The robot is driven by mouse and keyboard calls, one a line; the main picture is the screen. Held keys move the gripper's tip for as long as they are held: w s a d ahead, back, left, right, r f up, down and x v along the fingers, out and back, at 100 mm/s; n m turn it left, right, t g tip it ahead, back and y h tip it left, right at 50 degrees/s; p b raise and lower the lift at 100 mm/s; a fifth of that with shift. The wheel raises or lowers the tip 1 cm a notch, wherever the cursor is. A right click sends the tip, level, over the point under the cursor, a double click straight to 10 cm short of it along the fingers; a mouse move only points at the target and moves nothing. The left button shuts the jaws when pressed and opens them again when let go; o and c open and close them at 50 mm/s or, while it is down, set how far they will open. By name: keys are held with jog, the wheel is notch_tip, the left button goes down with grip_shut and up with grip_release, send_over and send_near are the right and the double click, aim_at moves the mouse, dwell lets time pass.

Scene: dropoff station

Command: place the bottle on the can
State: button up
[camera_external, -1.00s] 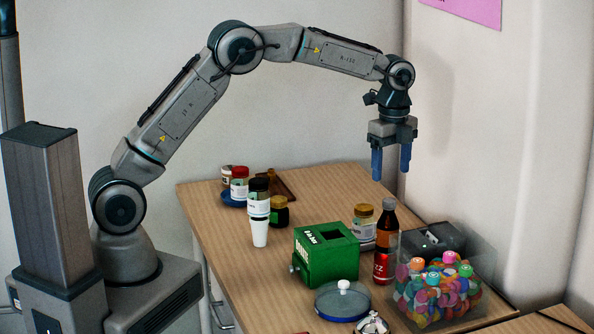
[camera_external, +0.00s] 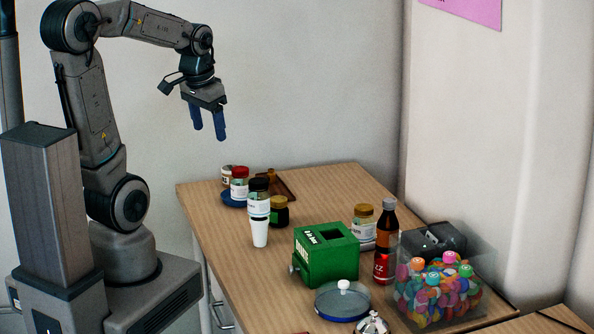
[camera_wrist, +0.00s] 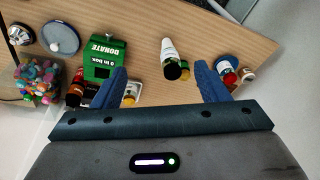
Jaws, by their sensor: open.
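A dark bottle (camera_external: 387,218) with a grey cap and an orange-brown label is upright at the right of the table. A red can (camera_external: 382,266) shows directly below it, and their outlines overlap. I cannot tell for sure whether the bottle rests on the can or stands close behind it. In the wrist view, the red can (camera_wrist: 73,97) is small and partly hidden near the left finger. My gripper (camera_external: 208,134) is open and empty, high above the table's left back end and well away from both. Its blue fingers (camera_wrist: 163,84) are wide apart in the wrist view.
A green donation box (camera_external: 325,262), a clear bin of colourful pieces (camera_external: 440,295), a gold-lidded jar (camera_external: 364,222) and a grey box (camera_external: 440,238) surround the can. A white cup (camera_external: 260,233) and several jars stand further left. Wood is clear at back centre.

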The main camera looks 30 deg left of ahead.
jog(key=s+a+f+n, duration=0.3)
jog(key=s+a+n, duration=0.1)
jog(key=s, duration=0.2)
jog(key=shift+s+t, duration=0.25)
jog(key=shift+t, duration=0.05)
dwell(0.8)
